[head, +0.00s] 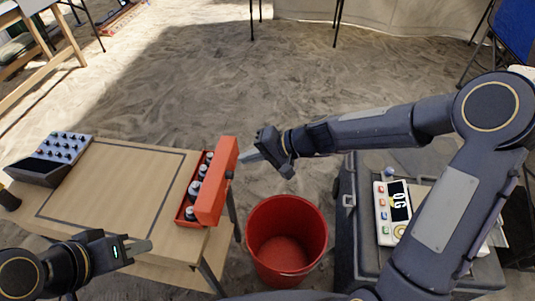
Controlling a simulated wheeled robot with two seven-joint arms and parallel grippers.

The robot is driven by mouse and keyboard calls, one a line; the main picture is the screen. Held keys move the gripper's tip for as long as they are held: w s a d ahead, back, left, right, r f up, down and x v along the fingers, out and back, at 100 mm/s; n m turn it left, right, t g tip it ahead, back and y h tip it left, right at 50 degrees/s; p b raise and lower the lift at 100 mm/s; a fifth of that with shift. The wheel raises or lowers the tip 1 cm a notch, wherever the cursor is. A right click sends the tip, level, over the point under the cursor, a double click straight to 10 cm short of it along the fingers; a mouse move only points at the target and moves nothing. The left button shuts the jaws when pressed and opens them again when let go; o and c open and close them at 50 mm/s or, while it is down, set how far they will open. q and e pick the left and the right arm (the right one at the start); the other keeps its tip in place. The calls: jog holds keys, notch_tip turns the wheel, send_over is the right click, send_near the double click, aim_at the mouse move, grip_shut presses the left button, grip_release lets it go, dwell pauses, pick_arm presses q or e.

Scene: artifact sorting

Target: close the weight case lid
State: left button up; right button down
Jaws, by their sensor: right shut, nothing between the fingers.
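The weight case (181,217) is a red box at the right edge of the wooden table, with several dark weights standing in it. Its red lid (214,190) stands raised along the right side, so the weights still show to its left.
The wooden table (110,190) has a dark outlined area that is clear. A grey rack (62,150) with several dark knobs sits at its left. A red bucket (287,240) stands right of the table. A scale (392,212) rests on a dark case (350,200) at right.

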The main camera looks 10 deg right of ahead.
jog(key=shift+w+a, duration=0.2)
jog(key=shift+a, duration=0.4)
jog(key=shift+w+a, duration=0.2)
jog(key=shift+a, duration=0.35)
